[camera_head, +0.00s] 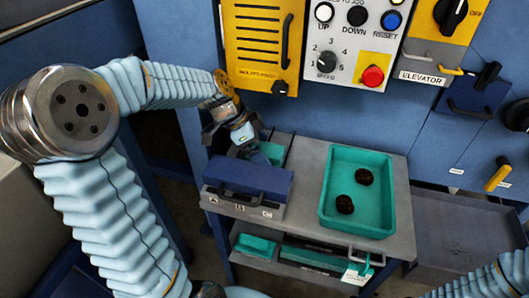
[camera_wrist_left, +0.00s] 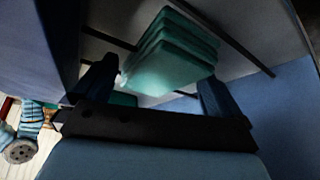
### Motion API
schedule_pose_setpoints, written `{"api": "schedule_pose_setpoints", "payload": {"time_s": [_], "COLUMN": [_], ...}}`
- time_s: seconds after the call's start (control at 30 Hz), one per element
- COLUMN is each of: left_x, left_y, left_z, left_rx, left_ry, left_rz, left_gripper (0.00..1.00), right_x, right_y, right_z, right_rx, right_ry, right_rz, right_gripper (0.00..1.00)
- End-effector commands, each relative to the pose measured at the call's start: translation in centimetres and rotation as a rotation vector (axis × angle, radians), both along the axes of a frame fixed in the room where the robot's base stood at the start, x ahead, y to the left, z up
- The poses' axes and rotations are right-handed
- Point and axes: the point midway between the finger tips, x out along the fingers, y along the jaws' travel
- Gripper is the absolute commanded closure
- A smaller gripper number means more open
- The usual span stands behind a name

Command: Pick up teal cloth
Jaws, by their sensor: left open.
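The teal cloth (camera_head: 272,153) lies in a grey compartment on top of the cart, behind a dark blue box, and is partly hidden by my left gripper. In the left wrist view it looks like a folded stack of teal cloth (camera_wrist_left: 172,52). My left gripper (camera_head: 248,146) is just above and left of the cloth, pointing down at it. In the left wrist view the two dark fingers of the left gripper (camera_wrist_left: 158,80) are apart, with the cloth showing between and beyond them. Contact cannot be told. My right gripper is not in view.
The dark blue box (camera_head: 247,180) stands directly in front of the cloth compartment. A teal tray (camera_head: 375,215) with two dark lumps is at right on the cart top (camera_head: 310,160). A blue machine with a control panel (camera_head: 352,45) rises behind. More teal items lie on the lower shelf.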

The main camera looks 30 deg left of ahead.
Motion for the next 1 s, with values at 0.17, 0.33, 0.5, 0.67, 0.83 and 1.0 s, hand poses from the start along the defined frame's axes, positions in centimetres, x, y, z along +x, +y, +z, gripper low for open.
{"api": "schedule_pose_setpoints", "payload": {"time_s": [0.17, 0.33, 0.5, 0.67, 0.83, 1.0], "left_x": [0.01, 0.01, 0.01, 0.01, 0.01, 0.04], "left_y": [-0.03, -0.03, -0.03, -0.03, -0.01, -0.01], "left_z": [-0.04, -0.03, -0.03, -0.03, -0.03, 0.58], "left_rx": [0.000, 0.000, 0.000, 0.000, 0.000, 0.001], "left_ry": [0.000, 0.000, 0.000, 0.000, 0.000, -0.001], "left_rz": [0.000, 0.000, 0.000, 0.000, 0.000, 0.000], "left_gripper": [0.00, 0.23, 0.49, 0.49, 0.50, 0.63], "right_x": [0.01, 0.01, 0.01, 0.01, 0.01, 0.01], "right_y": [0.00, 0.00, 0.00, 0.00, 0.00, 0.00], "right_z": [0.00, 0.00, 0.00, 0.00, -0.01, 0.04], "right_rx": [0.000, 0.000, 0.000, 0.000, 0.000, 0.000], "right_ry": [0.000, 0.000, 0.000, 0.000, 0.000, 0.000], "right_rz": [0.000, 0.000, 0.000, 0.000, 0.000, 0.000], "right_gripper": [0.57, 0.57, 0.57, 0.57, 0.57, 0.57]}}
